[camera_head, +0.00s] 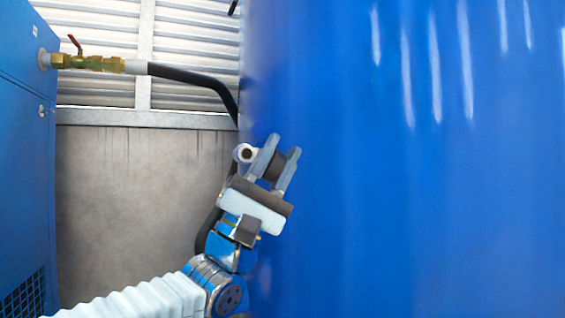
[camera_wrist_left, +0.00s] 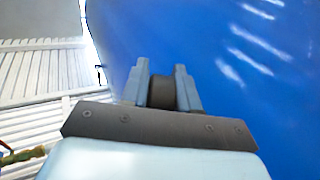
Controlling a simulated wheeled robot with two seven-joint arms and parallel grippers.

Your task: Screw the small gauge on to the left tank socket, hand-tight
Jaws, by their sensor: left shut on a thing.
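My left gripper (camera_head: 281,146) is in front of the blue tank (camera_head: 400,200), shut on a small dark round body, which I take for the small gauge (camera_head: 274,166). In the left wrist view the gauge (camera_wrist_left: 162,92) sits between the two grey fingers of the gripper (camera_wrist_left: 162,80), with the blue tank behind it. A pale round stub with a dark opening (camera_head: 245,153), likely a tank socket, shows just left of the fingers. The gauge appears apart from it. The gauge's face and thread are hidden. My right gripper is not in view.
A blue cabinet (camera_head: 25,150) stands at the left. A brass valve with a red handle (camera_head: 88,62) leads from it to a black hose (camera_head: 190,76) that runs towards the tank. A louvred wall (camera_head: 195,30) is behind. The tank front to the right is clear.

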